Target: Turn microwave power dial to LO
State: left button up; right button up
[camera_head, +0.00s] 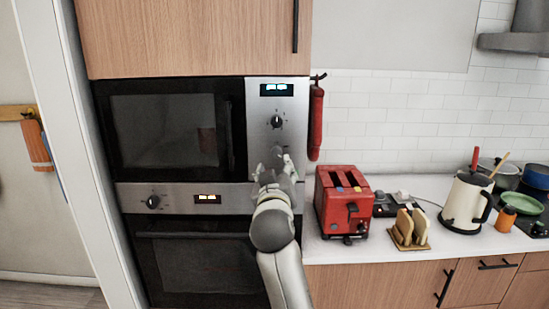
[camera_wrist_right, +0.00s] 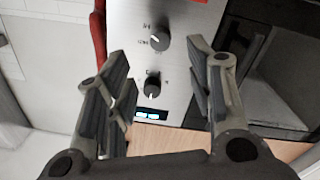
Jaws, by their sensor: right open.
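The microwave (camera_head: 165,130) is built into a wooden cabinet, with a steel control panel (camera_head: 257,108) on its right side. The panel has a lit blue display and a black dial (camera_head: 276,121) below it. In the wrist view this dial (camera_wrist_right: 152,85) is near the display, and a second dial (camera_wrist_right: 160,38) with small labels around it is farther from the display. My gripper mostly hides the second dial in the head view. My right gripper (camera_head: 277,162) is open in front of the panel, its fingers (camera_wrist_right: 157,62) spread on either side of the dials. Contact cannot be told.
A red mitt (camera_head: 316,122) hangs right of the panel. An oven (camera_head: 205,260) with its own dial (camera_head: 153,201) is below. A red toaster (camera_head: 344,203), sliced bread (camera_head: 410,228) and a white kettle (camera_head: 467,203) stand on the counter to the right.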

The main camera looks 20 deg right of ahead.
aim_at(277, 155)
jog(key=p+x, duration=0.2)
jog(key=x, duration=0.5)
jog(key=shift+w+d+r, duration=0.1)
jog(key=shift+w, duration=0.3)
jog(key=shift+p+x, duration=0.35)
jog(key=shift+x, duration=0.45)
jog(key=shift+c, duration=0.3)
jog(key=c, duration=1)
